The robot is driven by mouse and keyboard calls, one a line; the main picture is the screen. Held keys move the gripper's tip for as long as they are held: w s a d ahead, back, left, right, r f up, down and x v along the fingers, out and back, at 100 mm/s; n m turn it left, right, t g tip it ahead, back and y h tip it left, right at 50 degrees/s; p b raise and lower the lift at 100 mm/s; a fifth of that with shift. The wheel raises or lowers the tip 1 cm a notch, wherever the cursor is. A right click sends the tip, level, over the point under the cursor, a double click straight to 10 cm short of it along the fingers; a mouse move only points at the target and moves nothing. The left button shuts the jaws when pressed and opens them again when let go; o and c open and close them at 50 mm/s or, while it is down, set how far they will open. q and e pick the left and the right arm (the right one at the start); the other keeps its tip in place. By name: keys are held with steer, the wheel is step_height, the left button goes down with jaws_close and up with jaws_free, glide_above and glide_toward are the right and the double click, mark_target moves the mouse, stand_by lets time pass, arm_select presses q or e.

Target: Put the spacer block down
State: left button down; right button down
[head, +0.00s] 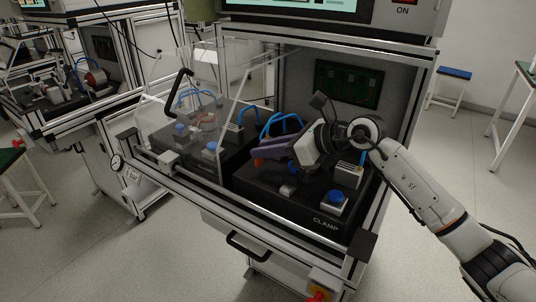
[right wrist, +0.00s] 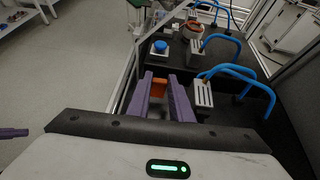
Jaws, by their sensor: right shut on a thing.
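The spacer block appears to be the small orange block (head: 258,162), held between the purple fingers of my right gripper (head: 266,154). In the right wrist view the orange block (right wrist: 158,88) sits between the two fingertips of the gripper (right wrist: 160,92), which is shut on it. The gripper is above the black deck (head: 262,184) inside the machine enclosure. Whether the block touches the deck is not clear. My left gripper is not seen in the head view. A purple piece at the left edge of the right wrist view (right wrist: 14,133) cannot be identified.
A blue button marked CLAMP (head: 336,198) and a slotted metal block (head: 347,174) stand on the deck at right. Blue hoses (head: 282,124) arch behind. A clear cover (head: 235,100) stands to the left, near a copper-coloured part (head: 207,121). A grey frame rail edges the front.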

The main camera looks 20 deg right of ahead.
step_height(320, 180, down, 2)
steer(key=shift+f, duration=0.25)
steer(key=c, duration=1.6)
jaws_free()
steer(key=shift+r, duration=0.1)
